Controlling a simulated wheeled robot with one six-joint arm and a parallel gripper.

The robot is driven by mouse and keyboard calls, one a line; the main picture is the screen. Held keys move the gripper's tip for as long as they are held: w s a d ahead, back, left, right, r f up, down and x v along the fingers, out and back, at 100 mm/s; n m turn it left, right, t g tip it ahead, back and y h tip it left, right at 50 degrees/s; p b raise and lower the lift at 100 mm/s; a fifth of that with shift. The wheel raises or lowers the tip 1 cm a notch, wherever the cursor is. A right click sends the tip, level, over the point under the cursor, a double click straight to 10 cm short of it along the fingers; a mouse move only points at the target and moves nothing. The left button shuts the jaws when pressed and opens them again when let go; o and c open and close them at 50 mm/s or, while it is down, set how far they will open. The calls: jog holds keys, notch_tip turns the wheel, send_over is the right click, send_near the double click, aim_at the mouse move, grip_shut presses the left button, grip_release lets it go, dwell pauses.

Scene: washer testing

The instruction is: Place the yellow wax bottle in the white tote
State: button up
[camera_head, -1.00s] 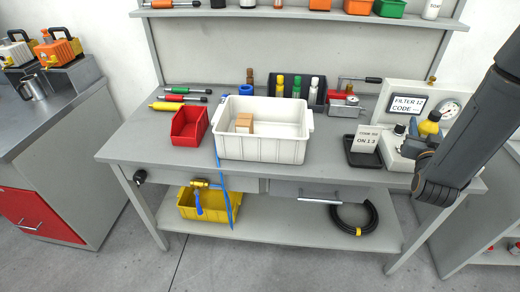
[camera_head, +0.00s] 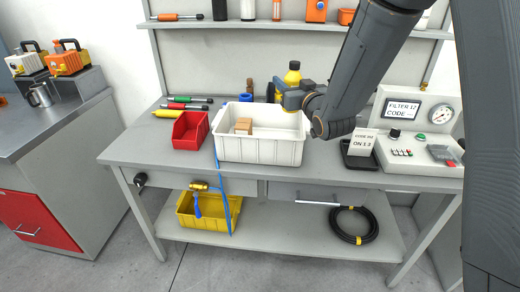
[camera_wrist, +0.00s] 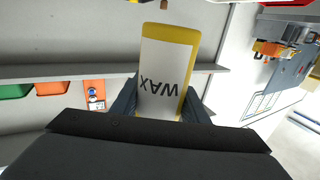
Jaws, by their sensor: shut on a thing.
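The yellow wax bottle (camera_head: 293,76) with a black cap is upright in my gripper (camera_head: 289,94), above the right rear part of the white tote (camera_head: 258,150). In the wrist view, the bottle (camera_wrist: 165,85) sits between both fingers, its white WAX label upside down. My gripper is shut on it. The tote stands on the workbench with a small cardboard box (camera_head: 243,126) inside at the left. My arm and gripper hide part of the tote's back right corner and the bottles behind it.
A red bin (camera_head: 190,131) stands just left of the tote on the workbench (camera_head: 130,146). Right of the tote are a black tray with a code card (camera_head: 363,141) and a test unit with a gauge (camera_head: 441,113). A shelf with several items runs above.

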jog(key=a+f+n+y+p, duration=0.1)
jog(key=a+f, duration=0.2)
jog(key=f, duration=0.4)
jog(key=shift+s+a+f+g+p, duration=0.2)
jog(key=shift+s+f+g+p, duration=0.1)
jog(key=shift+f+p, duration=0.1)
dwell(0.3)
jog(key=shift+f+b, duration=0.35)
jog(key=shift+f, duration=0.1)
jog(key=shift+f, duration=0.2)
jog(key=o, duration=1.3)
